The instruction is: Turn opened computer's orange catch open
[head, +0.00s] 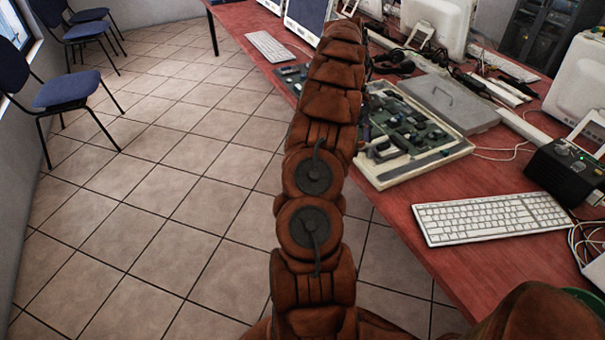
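The opened computer (462,151) lies flat on the red table, a shallow pale case with green boards and dark parts showing inside. My rust-brown arm rises through the middle of the head view and covers the left part of the case. I cannot make out the orange catch; it is hidden behind my arm or too small to tell. My gripper is not visible, as the far end of the arm is hidden behind its own links. I cannot tell whether it touches the computer.
A grey panel (452,103) lies behind the case on the red table (400,225). A white keyboard (490,218) is in front, with a black box (565,172) to its right. Cables and dark items (395,62) clutter the back. Tiled floor on the left is clear beside blue chairs (66,90).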

